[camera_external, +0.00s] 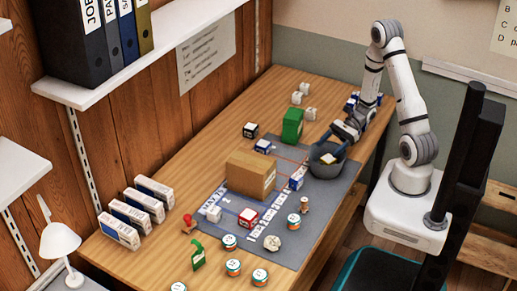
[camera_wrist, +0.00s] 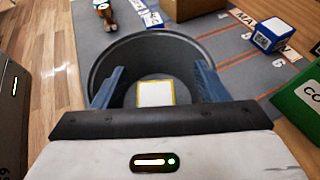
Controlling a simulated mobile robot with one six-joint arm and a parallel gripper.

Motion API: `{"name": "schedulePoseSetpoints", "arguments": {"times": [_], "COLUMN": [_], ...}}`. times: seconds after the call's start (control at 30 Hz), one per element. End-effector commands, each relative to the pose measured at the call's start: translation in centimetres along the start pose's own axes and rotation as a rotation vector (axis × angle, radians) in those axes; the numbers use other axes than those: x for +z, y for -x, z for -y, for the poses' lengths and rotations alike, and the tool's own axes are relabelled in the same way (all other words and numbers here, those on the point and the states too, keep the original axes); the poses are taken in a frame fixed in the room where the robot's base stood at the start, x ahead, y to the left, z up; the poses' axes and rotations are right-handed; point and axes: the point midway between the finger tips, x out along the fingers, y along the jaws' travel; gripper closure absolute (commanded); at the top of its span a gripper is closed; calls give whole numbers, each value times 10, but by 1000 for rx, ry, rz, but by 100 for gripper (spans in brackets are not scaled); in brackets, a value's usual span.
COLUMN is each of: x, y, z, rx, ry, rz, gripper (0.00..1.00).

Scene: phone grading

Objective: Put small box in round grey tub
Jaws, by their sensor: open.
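The round grey tub (camera_external: 327,171) stands on the right side of the grey mat, and its rim (camera_wrist: 150,35) fills the middle of the wrist view. A small box (camera_external: 328,158) with a white top and yellow edges shows inside the tub. In the wrist view this small box (camera_wrist: 157,93) lies between and below my fingertips, with its near part hidden by my gripper body. My gripper (camera_wrist: 157,80) is open over the tub, one blue finger on each side, with clear gaps to the box. In the external view my gripper (camera_external: 340,136) is at the tub's far rim.
A large brown box (camera_external: 251,175) stands on the mat (camera_external: 318,205), left of the tub. A green box (camera_external: 292,126), a blue-white box (camera_external: 296,181) and a wooden figure (camera_external: 304,205) are near the tub. Several white boxes and round tins stand toward the front.

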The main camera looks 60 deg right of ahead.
Motion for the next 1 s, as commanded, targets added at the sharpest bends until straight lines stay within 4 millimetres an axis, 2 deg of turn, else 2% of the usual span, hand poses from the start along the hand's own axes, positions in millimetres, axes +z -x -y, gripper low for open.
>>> {"name": "schedulePoseSetpoints", "arguments": {"times": [0.1, 0.17, 0.5, 0.7, 0.87, 1.0], "x": [10, 6, 5, 5, 11, 34], "y": [4, 12, 86, 114, 119, 104], "z": [0, 1, 1, 0, -2, -14], "rx": [0, -4, -6, -3, 25, 154], "ry": [0, 2, 2, 0, 30, 181], "rz": [0, 0, -2, -1, -22, -129], "gripper": [33, 33, 33, 33, 33, 33]}}
